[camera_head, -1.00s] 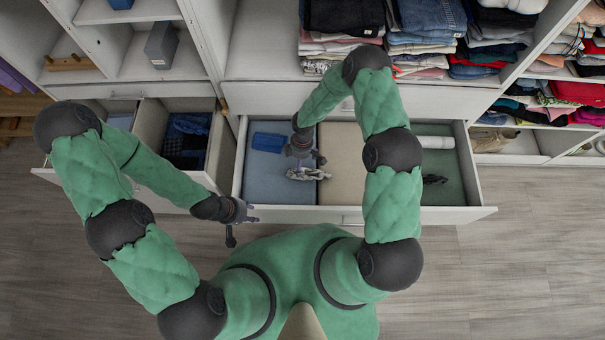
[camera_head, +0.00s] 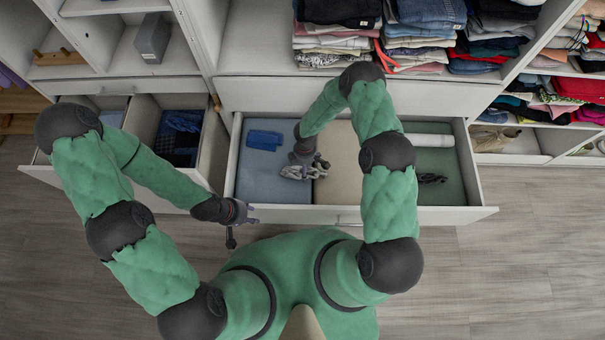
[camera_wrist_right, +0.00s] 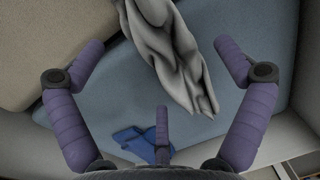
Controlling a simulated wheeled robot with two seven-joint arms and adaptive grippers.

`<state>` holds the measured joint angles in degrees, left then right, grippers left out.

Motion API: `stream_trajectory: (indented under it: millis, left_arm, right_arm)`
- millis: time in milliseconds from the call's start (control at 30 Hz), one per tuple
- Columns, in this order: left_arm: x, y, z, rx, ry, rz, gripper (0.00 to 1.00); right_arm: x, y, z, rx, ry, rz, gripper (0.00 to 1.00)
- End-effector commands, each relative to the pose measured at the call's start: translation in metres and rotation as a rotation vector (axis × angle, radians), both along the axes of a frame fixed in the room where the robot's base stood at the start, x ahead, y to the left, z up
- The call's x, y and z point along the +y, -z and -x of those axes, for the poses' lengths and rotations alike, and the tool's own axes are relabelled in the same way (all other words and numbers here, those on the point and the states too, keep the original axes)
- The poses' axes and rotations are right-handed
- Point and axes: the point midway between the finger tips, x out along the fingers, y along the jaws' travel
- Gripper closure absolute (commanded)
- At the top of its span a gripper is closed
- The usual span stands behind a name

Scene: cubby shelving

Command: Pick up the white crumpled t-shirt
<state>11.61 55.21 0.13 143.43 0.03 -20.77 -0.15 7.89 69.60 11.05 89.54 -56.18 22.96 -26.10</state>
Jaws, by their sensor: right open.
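The white crumpled t-shirt (camera_head: 294,173) looks light grey and lies bunched near the front of the open wide drawer, on its blue-grey section.
A folded blue cloth (camera_head: 264,140) lies at the drawer's back left. A white roll (camera_head: 428,140) and a dark item (camera_head: 431,178) are on the right. The drawer walls (camera_head: 480,190) surround the right gripper. Another open drawer (camera_head: 145,125) stands left.

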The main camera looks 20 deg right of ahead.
Motion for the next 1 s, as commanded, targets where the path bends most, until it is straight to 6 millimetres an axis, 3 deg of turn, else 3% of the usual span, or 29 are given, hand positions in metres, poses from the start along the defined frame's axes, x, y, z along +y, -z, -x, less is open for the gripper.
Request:
stream_trajectory:
  millis: [33,167,1000]
  left_arm:
    - [0.0,0.007,0.0,0.0,0.0,0.0,0.6]
    - [0.0,0.01,0.0,0.0,0.0,0.0,0.6]
    - [0.0,0.015,0.0,0.0,0.0,0.0,0.6]
  right_arm:
    - [0.001,0.012,0.002,0.003,-0.001,-0.001,0.0]
    - [0.001,0.021,0.002,0.0,0.0,0.0,0.0]
    - [0.001,0.024,0.002,0.0,0.0,0.0,0.0]
